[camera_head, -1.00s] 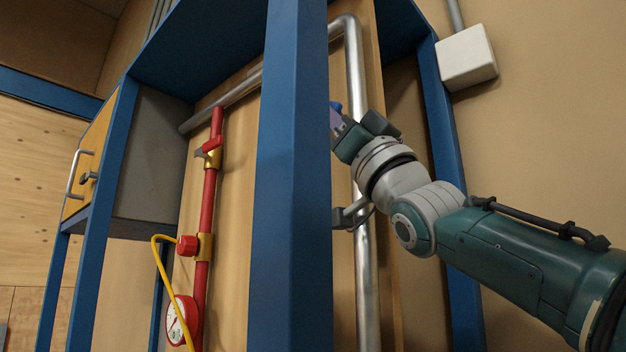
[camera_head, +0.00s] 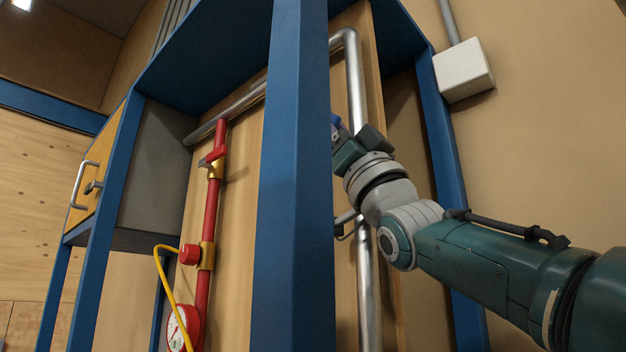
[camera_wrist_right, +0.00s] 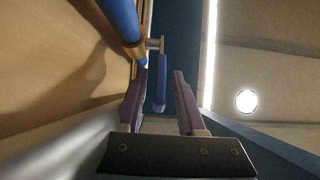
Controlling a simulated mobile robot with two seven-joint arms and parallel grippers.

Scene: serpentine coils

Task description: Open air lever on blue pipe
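The blue pipe (camera_wrist_right: 124,20) runs in from the top of the right wrist view. Its blue lever (camera_wrist_right: 162,85) hangs beside it on a short metal stem. My right gripper (camera_wrist_right: 159,76) is open, with the lever lying between its two purple fingers; I see a gap to the right finger and cannot tell if the left one touches. In the head view my right gripper (camera_head: 340,140) is partly hidden behind the blue post, with a small bit of blue at its tip. My left gripper is not in view.
A blue frame post (camera_head: 293,180) stands in front of the panel. A grey metal pipe (camera_head: 355,90) runs behind my right wrist. Left of the post are a red pipe (camera_head: 207,190) with valves and a gauge (camera_head: 182,328). A white box (camera_head: 463,70) is on the right wall.

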